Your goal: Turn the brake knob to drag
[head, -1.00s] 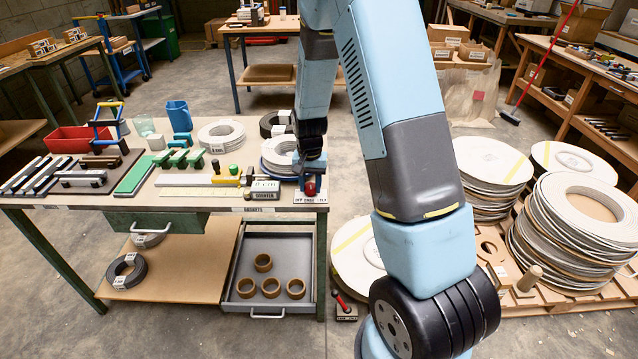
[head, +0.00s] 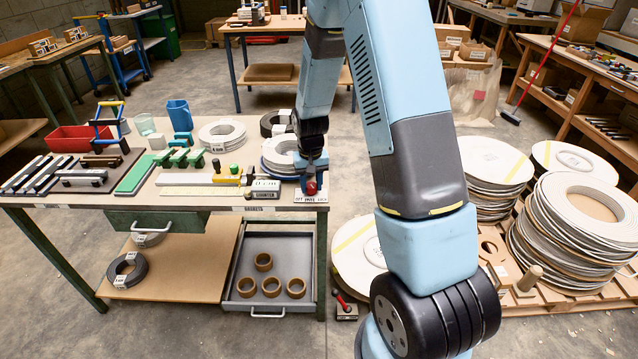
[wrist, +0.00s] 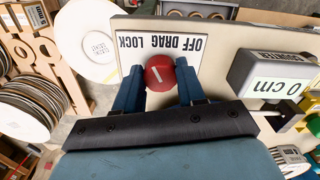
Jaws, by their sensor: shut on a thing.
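The brake knob (wrist: 160,74) is red with a white line on its face, the line's upper end leaning a little left in the wrist view. It sits below the OFF DRAG LOCK label plate (wrist: 160,43), which appears upside down there, OFF at right, DRAG in the middle, LOCK at left. My gripper (wrist: 159,78) is shut on the knob, one blue finger at each side. In the head view the knob (head: 311,188) shows at the bench's front right corner, with my gripper (head: 312,176) over it and partly hiding it.
The counter box (wrist: 273,75), showing 0 cm, stands close beside the knob. A coil (head: 278,152) lies behind it, with a ruler rail (head: 190,179) to the left. An open drawer (head: 268,268) juts out below the bench (head: 70,201).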

